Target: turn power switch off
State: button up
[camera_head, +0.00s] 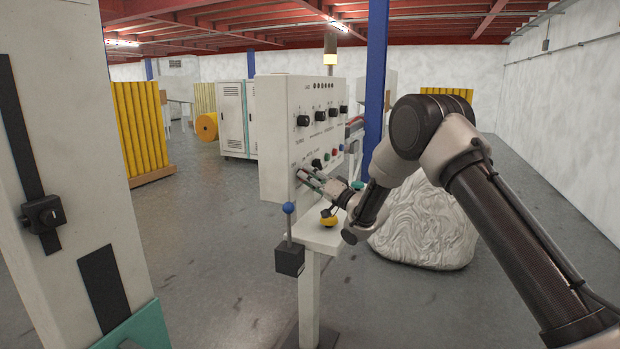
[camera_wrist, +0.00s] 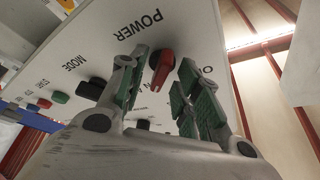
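The red power switch (camera_wrist: 162,66) sits on the white control panel (camera_wrist: 110,30), just below the label POWER in the wrist view. My gripper (camera_wrist: 161,75) is open, with its green-padded fingers on either side of the switch. A gap shows between the switch and the right finger; the left finger is closer, and I cannot tell if it touches. In the head view, my gripper (camera_head: 312,181) is at the lower left of the panel face (camera_head: 275,140). The switch is hard to make out there behind the fingers.
Several black knobs (camera_head: 303,120) and a black mode knob (camera_wrist: 91,89) are on the same panel. A ledge with a yellow button (camera_head: 328,221) and a blue-topped lever (camera_head: 288,208) lies below. A wrapped bundle (camera_head: 430,225) stands behind my arm.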

grip_shut()
dwell(0.4)
jog(key=shift+w+d+f+n+g+y, duration=0.15)
jog(key=shift+n+g+y, duration=0.5)
jog(key=shift+n+g, duration=2.35)
jog(key=shift+w+a+r+n+g+y, duration=0.1)
jog(key=shift+n+g+y, duration=0.6)
jog(key=shift+n, duration=4.65)
jog(key=shift+w+d+f+n+g+y, duration=0.15)
jog(key=shift+n+g+y, duration=0.5)
jog(key=shift+n+g, duration=2.35)
jog(key=n+t, duration=0.2)
jog(key=n, duration=0.1)
jog(key=shift+r, duration=0.1)
grip_release()
